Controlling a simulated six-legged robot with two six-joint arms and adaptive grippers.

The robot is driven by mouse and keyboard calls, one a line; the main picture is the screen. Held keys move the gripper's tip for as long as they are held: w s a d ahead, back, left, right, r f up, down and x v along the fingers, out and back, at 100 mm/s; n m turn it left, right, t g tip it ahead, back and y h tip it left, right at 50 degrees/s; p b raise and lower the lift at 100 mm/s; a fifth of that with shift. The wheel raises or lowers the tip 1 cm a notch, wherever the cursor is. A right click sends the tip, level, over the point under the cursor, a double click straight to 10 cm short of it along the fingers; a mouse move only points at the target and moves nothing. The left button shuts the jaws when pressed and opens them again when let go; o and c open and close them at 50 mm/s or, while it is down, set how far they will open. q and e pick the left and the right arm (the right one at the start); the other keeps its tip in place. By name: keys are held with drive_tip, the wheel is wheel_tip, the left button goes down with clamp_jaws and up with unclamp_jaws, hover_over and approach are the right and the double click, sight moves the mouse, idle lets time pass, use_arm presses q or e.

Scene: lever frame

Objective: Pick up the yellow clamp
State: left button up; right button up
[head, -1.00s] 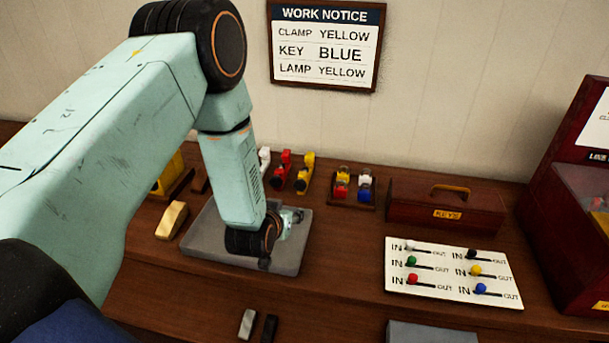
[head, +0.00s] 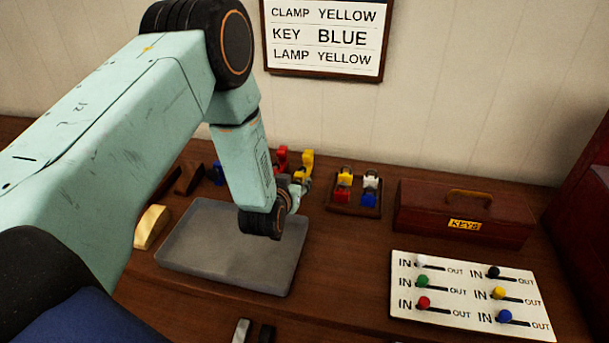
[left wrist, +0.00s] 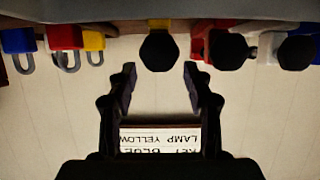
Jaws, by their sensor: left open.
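The yellow clamp (head: 306,162) stands at the back of the bench, right of the red clamp (head: 281,158). In the left wrist view, which is upside down, the yellow clamp (left wrist: 158,23) shows its dark round knob facing the camera, centred ahead of the fingers. My left gripper (head: 300,190) is just in front of the yellow clamp, partly covering its lower part. The left wrist view shows the gripper (left wrist: 159,78) open, with nothing between the fingertips.
A grey tray (head: 190,255) lies empty in front. A padlock stand (head: 355,208) and a keys box (head: 463,217) are to the right. A blue clamp (head: 217,173) stands left of my arm. A white switch board (head: 470,295) lies at front right.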

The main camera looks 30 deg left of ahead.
sight(297, 179)
use_arm(q)
drive_tip(key=shift+w+a+f, duration=0.3)
drive_tip(key=shift+w+a, duration=0.05)
drive_tip(key=shift+a, duration=0.1)
drive_tip(key=shift+w+d+f, duration=0.1)
drive_tip(key=shift+w+d, duration=0.2)
drive_tip(key=shift+w, duration=0.2)
drive_tip(key=x, duration=0.4)
drive_tip(key=shift+s+a+f, duration=0.1)
drive_tip(key=shift+a+f, duration=0.05)
drive_tip(key=shift+a, duration=0.05)
drive_tip(key=shift+s+d+r, duration=0.15)
drive_tip(key=shift+d+r, duration=0.1)
drive_tip(key=shift+d, duration=0.1)
drive_tip(key=shift+c, duration=0.6)
drive_tip(key=shift+f, duration=0.1)
drive_tip(key=c, duration=0.3)
drive_tip(key=shift+a+f, duration=0.1)
drive_tip(key=shift+a, duration=0.15)
drive_tip(key=c, duration=0.3)
drive_tip(key=shift+d, duration=0.15)
clamp_jaws()
